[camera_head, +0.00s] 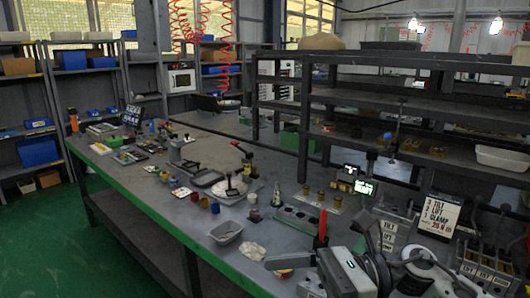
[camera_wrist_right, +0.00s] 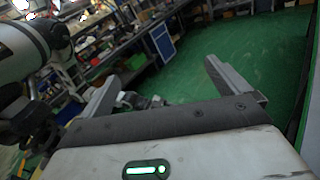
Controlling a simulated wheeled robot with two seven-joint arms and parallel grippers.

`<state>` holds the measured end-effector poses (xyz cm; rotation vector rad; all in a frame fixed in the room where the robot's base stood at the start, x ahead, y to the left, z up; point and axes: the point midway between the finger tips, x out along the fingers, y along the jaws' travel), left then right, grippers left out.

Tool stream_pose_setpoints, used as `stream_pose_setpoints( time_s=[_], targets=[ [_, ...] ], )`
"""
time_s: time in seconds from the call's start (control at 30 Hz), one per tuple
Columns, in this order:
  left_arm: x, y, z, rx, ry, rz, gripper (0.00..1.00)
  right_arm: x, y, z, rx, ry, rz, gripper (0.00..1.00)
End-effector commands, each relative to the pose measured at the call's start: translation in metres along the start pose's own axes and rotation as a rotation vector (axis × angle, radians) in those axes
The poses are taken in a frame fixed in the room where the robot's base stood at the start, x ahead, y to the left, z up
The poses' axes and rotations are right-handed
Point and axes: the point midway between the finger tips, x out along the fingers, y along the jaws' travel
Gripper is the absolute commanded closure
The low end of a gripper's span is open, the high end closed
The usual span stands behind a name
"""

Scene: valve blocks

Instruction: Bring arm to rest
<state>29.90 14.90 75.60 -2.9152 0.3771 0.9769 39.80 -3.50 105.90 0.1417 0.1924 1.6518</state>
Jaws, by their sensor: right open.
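My right gripper (camera_wrist_right: 162,72) shows in the right wrist view with its two fingers spread wide and nothing between them. It is held clear of any surface, with green floor beyond the fingers. The long workbench (camera_head: 150,205) with a green front edge fills the middle of the head view. Several brass-coloured pieces (camera_head: 321,195) stand in a row on it.
A sign (camera_head: 438,216) and grey labelled blocks (camera_head: 487,265) stand at right. Green floor (camera_head: 60,245) is clear at left.

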Motion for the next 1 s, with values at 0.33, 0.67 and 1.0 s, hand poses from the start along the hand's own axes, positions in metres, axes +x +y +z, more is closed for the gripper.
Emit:
stream_pose_setpoints(
  time_s=[0.33, 0.67, 1.0],
  targets=[
    [-0.001, 0.001, 0.004, -0.001, -0.008, 0.001, 0.22, -0.041, -0.052, -0.082, 1.479, -1.118, -0.282, 0.00],
    [-0.001, 0.001, 0.004, -0.001, -0.008, 0.001, 0.22, -0.094, 0.010, -0.280, -2.383, 1.938, 0.479, 0.00],
    [0.000, 0.000, 0.002, 0.000, -0.005, 0.001, 0.22, -0.097, 0.043, -0.321, -2.148, 1.813, 0.447, 0.00]
  ],
)
